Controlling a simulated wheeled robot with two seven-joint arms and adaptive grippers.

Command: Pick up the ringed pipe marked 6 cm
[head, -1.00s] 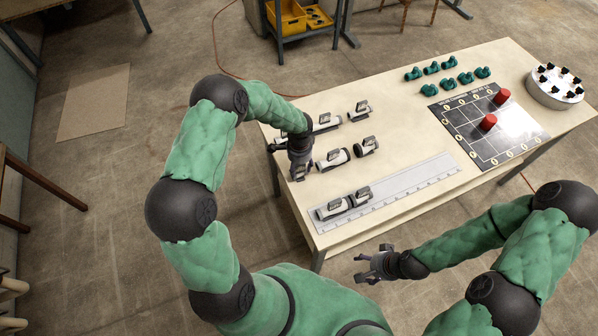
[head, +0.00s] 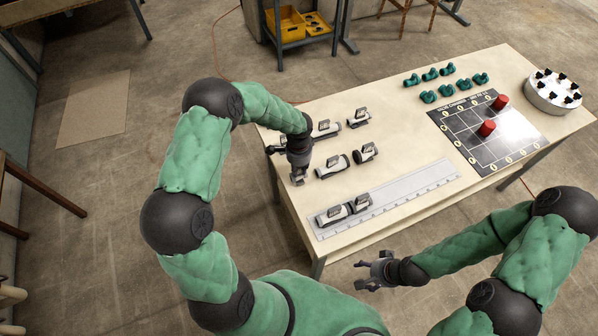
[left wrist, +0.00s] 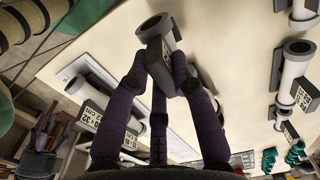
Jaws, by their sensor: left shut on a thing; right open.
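My left gripper (head: 298,176) is shut near the left edge of the table. In the left wrist view a short white pipe (left wrist: 157,27) with a dark ring at its end sits between the fingers (left wrist: 160,80). A dark tag is on this pipe; I cannot read its number. In the head view the gripper mostly hides it. Other tagged pipes stay on the table: one long pipe (head: 330,168) and one short pipe (head: 366,153) right of the gripper, and more behind them (head: 358,119). My right gripper (head: 377,272) is open and empty in front of the table.
A pale ruler strip (head: 410,187) lies along the front edge with two tagged pipes (head: 333,215) on its left end. Several green fittings (head: 447,70), a dark grid board (head: 470,150) with two red cylinders (head: 487,129), and a round white holder (head: 545,95) are farther right.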

